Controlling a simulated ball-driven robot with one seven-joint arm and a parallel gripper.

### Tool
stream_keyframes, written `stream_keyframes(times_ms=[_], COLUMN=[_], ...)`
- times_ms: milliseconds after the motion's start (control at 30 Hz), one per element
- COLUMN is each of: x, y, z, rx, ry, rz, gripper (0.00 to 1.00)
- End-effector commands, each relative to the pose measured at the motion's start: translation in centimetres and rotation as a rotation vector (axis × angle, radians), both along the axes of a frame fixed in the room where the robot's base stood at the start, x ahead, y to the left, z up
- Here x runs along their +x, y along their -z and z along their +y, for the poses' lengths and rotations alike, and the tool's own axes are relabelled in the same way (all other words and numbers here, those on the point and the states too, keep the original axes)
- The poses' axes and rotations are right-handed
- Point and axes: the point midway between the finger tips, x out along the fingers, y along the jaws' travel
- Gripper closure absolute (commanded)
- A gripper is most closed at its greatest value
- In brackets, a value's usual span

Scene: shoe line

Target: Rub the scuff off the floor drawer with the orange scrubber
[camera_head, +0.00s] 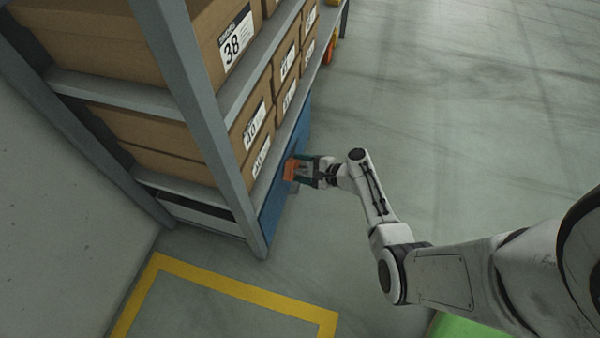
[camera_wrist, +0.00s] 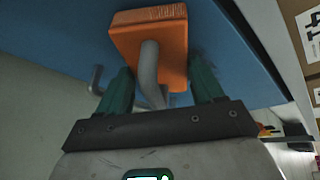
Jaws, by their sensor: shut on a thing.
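My gripper (camera_head: 306,171) is shut on the grey handle of the orange scrubber (camera_head: 291,170). In the wrist view the scrubber (camera_wrist: 150,38) sits just beyond the two green fingers of my gripper (camera_wrist: 163,88), its pad side towards the blue drawer front. It is at or very near that front; I cannot tell if it touches. The blue floor drawer (camera_head: 272,212) is at the bottom of the shelf rack. The drawer front (camera_wrist: 235,50) fills the upper wrist view. A faint dark smudge (camera_wrist: 205,66) shows beside the scrubber; I cannot tell whether it is the scuff or shadow.
A grey metal handle (camera_wrist: 96,80) sticks out from the drawer, left of my fingers. The rack's grey post (camera_head: 205,120) and several cardboard boxes (camera_head: 180,40) stand above and left. Yellow floor tape (camera_head: 235,294) lies in front. The floor to the right is clear.

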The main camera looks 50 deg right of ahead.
Motion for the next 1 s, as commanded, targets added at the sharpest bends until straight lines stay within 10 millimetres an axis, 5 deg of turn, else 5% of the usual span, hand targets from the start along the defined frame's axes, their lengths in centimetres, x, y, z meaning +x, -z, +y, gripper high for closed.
stream_keyframes(times_ms=[1000], x=[2.4], y=[0.1], z=[-5.6], rx=[0.000], ry=[0.000], rz=[-0.004], gripper=[0.58])
